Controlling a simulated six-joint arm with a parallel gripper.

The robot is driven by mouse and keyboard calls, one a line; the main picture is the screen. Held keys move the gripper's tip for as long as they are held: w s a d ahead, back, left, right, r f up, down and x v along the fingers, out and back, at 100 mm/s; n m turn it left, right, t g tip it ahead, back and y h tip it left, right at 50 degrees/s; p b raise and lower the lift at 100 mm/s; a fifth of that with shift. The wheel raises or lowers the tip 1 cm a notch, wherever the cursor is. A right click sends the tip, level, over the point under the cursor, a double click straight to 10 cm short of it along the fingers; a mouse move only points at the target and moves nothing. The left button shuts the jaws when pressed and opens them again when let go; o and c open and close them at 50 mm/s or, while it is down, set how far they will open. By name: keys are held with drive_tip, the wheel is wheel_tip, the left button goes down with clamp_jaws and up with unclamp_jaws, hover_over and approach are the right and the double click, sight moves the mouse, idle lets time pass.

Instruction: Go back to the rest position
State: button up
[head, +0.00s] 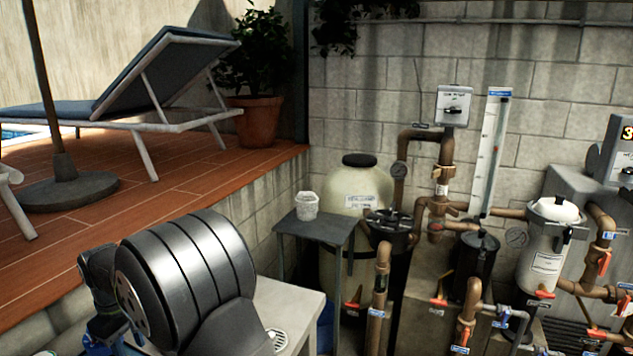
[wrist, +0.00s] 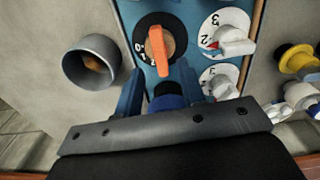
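My gripper (wrist: 160,78) shows in the wrist view, with its two blue fingers apart and nothing seen held between them. Beyond them is a blue panel (wrist: 143,14). An orange handle (wrist: 157,50) on a black dial stands upright just past the fingertips. A white knob (wrist: 232,41) on a numbered white dial is to the right, with another white knob (wrist: 221,87) below it, close to the right finger. I cannot tell whether that finger touches it. In the head view my dark arm fills the lower left, and the fingertips cannot be made out.
In the wrist view, a grey round cup-like opening (wrist: 93,62) is left of the panel and a yellow fitting (wrist: 296,60) is right. In the head view, a small grey table (head: 316,226) holds a white container (head: 307,205). Pipes and a beige tank (head: 350,190) stand behind.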

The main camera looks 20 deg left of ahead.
drive_tip(key=shift+f, duration=2.35)
drive_tip(key=shift+r, duration=0.15)
